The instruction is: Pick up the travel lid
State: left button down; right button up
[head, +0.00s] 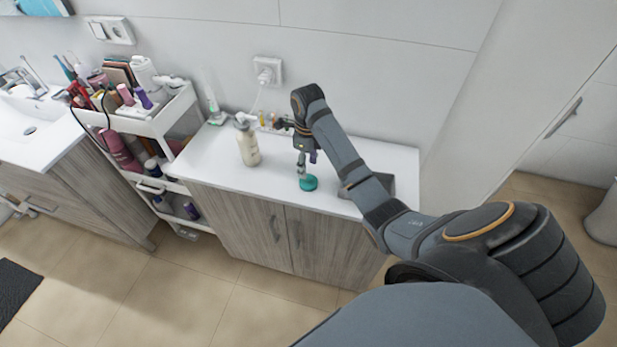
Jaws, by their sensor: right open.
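A small round teal piece (308,183), which looks like the travel lid, is at the front part of the white cabinet top. My right gripper (303,172) points down from above at it, its fingers open. The fingertips are very close to the teal piece; I cannot tell whether they touch it or sit around it. My left gripper is out of view.
A cream pump bottle (248,146) stands on the white top (212,160) left of my right gripper. Several small items stand along the wall behind. A dark grey box (378,185) lies right, partly behind my arm. A crowded white cart (150,127) stands left.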

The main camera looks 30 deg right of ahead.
aim_at(308, 176)
jog(key=shift+s+f+b, duration=0.1)
jog(key=shift+f+b, duration=0.45)
jog(key=shift+f, duration=0.4)
notch_tip(308, 176, down, 2)
jog(key=shift+f+p, duration=0.15)
jog(key=shift+p, duration=0.25)
jog(key=shift+d+f, duration=0.1)
jog(key=shift+f, duration=0.2)
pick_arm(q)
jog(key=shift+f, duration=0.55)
pick_arm(e)
jog(key=c, duration=0.8)
jog(key=shift+c, duration=0.2)
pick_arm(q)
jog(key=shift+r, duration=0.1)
pick_arm(e)
jog(key=shift+r, duration=0.15)
